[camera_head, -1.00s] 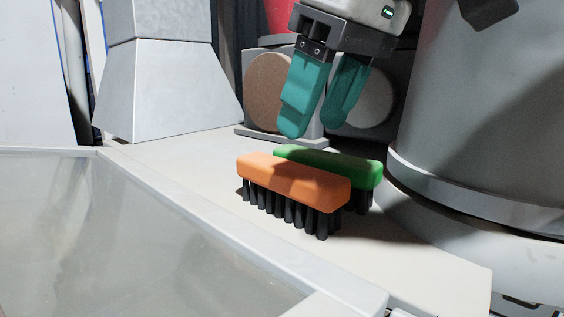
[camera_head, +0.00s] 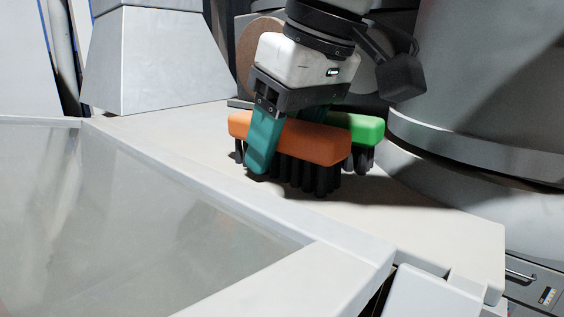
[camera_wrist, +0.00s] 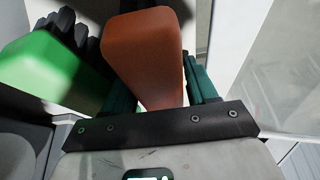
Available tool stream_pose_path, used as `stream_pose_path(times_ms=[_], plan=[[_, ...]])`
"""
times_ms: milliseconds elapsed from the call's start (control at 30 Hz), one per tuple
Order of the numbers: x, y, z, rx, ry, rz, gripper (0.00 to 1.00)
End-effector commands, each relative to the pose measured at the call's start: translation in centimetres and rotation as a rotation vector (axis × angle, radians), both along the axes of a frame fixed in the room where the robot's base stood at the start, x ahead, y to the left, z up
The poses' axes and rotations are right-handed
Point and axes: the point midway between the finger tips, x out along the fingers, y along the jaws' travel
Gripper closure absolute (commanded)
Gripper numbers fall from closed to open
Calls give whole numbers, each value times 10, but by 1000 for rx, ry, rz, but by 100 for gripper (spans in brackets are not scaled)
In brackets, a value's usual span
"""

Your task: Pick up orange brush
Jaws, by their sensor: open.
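The orange brush (camera_head: 318,143) stands bristles down on the pale ledge in the head view. In the wrist view, the orange brush (camera_wrist: 145,50) lies between the two fingers of my gripper (camera_wrist: 160,85), which are open. A narrow gap shows beside the right finger; contact on the left side cannot be told. The green brush (camera_head: 358,128) stands right behind the orange one, close beside the left finger in the wrist view (camera_wrist: 50,65).
The pale ledge (camera_head: 430,215) has free room in front and to the right. A framed clear panel (camera_head: 130,200) lies at the left front. A large grey cylinder (camera_head: 480,90) stands at the right, and a grey tapered block (camera_head: 150,60) at the back left.

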Motion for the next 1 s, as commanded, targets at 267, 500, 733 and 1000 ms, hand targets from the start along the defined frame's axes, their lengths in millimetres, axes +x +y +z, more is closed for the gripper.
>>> stream_pose_path(times_ms=[267, 500, 733, 1000], plan=[[1, 1, -3, 1, -1, 0, 43], [1, 1, -3, 1, -1, 0, 61], [1, 1, -3, 1, -1, 0, 83], [1, 1, -2, 1, -1, 0, 85]])
